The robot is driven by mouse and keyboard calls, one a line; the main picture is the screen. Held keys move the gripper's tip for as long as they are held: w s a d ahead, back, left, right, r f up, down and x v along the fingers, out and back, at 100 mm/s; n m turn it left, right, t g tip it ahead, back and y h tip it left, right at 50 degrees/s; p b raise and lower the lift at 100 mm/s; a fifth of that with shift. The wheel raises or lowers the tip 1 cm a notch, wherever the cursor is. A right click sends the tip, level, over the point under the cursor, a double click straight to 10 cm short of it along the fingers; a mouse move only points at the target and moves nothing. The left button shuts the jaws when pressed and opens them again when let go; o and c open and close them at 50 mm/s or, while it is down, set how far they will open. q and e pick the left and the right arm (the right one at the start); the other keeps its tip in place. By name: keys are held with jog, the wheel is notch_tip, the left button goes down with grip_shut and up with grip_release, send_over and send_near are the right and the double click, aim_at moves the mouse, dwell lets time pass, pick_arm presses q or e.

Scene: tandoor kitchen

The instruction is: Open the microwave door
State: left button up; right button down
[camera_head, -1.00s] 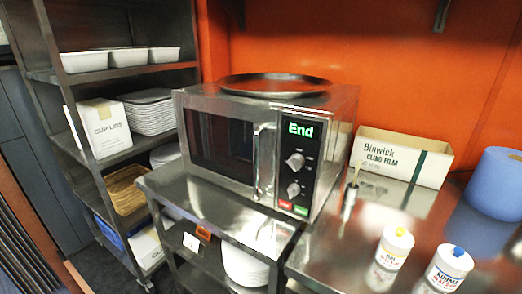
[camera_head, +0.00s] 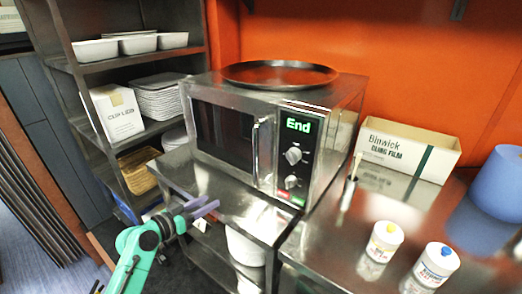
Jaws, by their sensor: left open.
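The silver microwave (camera_head: 340,110) stands on a steel table, with its front turned toward me. Its dark-windowed door (camera_head: 222,135) is closed. The vertical door handle (camera_head: 256,150) is at the door's right edge, beside the control panel (camera_head: 292,155) with a green "End" display and two knobs. My left gripper (camera_head: 206,207) is at the lower left of the head view, its purple fingers parted and empty. In the picture it lies below and left of the handle, apart from it. My right gripper is not in view.
A round dark tray (camera_head: 280,73) lies on the microwave. A steel shelf rack (camera_head: 100,65) with tubs and plates stands at left.

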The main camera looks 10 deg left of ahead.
pick_arm(q)
jog(key=s+d+r+m+h, duration=0.1)
jog(key=d+r+m+h, duration=0.15)
jog(key=r, duration=0.55)
jog(key=s+d+r+m+h, duration=0.2)
jog(key=d+r, duration=0.1)
jog(key=r, duration=0.4)
jog(key=p+x, duration=0.6)
jog(key=x, duration=0.8)
jog(key=shift+w+a+t, duration=0.25)
jog(key=shift+w+t, duration=0.15)
jog(key=shift+w, duration=0.15)
jog(key=shift+r+y, duration=0.15)
jog(key=shift+y, duration=0.1)
jog(key=c, duration=0.8)
grip_shut()
